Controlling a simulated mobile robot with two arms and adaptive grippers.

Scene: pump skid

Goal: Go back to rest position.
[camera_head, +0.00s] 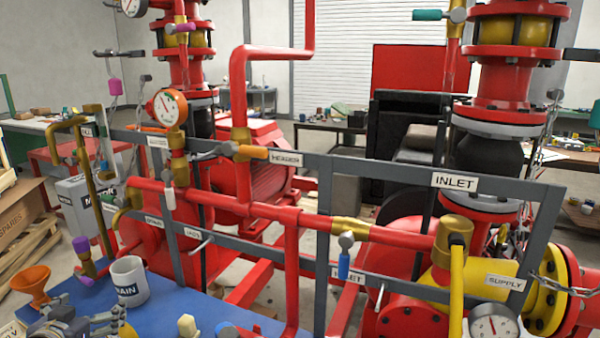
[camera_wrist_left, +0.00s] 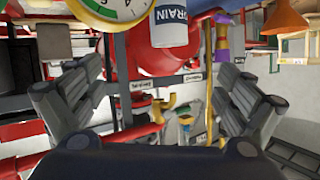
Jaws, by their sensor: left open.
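My left gripper (camera_head: 82,322) shows at the lower left of the head view, low over the blue bench top (camera_head: 185,300). In the left wrist view its two dark grey fingers (camera_wrist_left: 158,105) stand wide apart with nothing between them. A white mug marked DRAIN (camera_head: 130,281) stands beside the gripper; it also shows at the top of the left wrist view (camera_wrist_left: 172,28). An orange funnel (camera_head: 32,281) stands left of the mug and shows at the top right of the wrist view (camera_wrist_left: 285,20). My right gripper is not in view.
The grey pipe frame with the INLET label (camera_head: 455,181) and red pump piping (camera_head: 375,233) stand close behind the bench. A brass pipe (camera_head: 90,195) rises behind the funnel. A gauge (camera_head: 492,326) sits at the lower right. Open floor is limited between the red skid parts.

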